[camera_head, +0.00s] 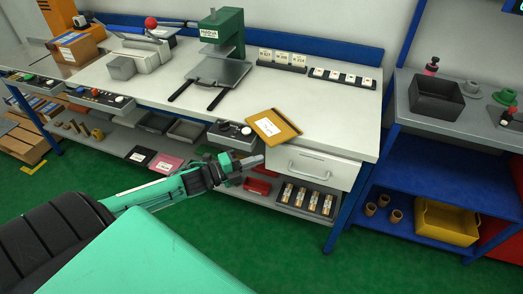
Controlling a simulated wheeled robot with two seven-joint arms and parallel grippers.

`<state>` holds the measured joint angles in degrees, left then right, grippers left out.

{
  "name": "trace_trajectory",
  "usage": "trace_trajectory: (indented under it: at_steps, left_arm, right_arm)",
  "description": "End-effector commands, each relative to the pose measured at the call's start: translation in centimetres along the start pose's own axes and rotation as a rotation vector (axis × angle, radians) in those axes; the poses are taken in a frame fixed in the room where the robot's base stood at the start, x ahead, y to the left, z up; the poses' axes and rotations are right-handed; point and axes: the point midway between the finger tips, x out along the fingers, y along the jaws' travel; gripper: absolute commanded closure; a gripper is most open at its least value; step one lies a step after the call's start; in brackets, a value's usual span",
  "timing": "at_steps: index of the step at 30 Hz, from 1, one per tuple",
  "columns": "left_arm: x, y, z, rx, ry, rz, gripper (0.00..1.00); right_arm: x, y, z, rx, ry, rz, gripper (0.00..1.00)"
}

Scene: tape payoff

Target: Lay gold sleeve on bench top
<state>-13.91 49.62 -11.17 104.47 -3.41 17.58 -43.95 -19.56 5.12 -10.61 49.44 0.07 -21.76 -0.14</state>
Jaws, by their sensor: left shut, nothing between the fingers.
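The gold sleeve (285,127), a flat gold-brown piece with a white label, lies flat at the front edge of the bench top (325,115), above the white drawer. Its near corner is close to the edge; I cannot tell whether it overhangs. My left gripper (254,161) is shut and empty. It is in front of the bench, below and a little left of the sleeve, apart from it in the picture. My right gripper is not in view.
A green press (222,35) with a grey plate stands behind left of the sleeve. A control panel (231,132) and white drawer (310,167) line the bench front. Label stands (343,77) sit at the back. A lower shelf holds small items. The bench right of the sleeve is clear.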

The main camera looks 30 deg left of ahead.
Motion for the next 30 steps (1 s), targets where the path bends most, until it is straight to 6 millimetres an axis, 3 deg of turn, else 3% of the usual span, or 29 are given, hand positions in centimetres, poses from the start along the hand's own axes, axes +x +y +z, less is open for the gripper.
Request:
trace_trajectory:
  at_steps: [12,30]
  left_arm:
    - [3.2,-0.1,2.4,0.001,0.001,0.000,1.00]
    - [3.9,0.0,3.0,0.001,0.001,-0.001,1.00]
  right_arm:
    - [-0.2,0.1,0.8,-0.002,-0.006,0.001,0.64]
    - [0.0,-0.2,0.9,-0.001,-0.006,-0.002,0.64]
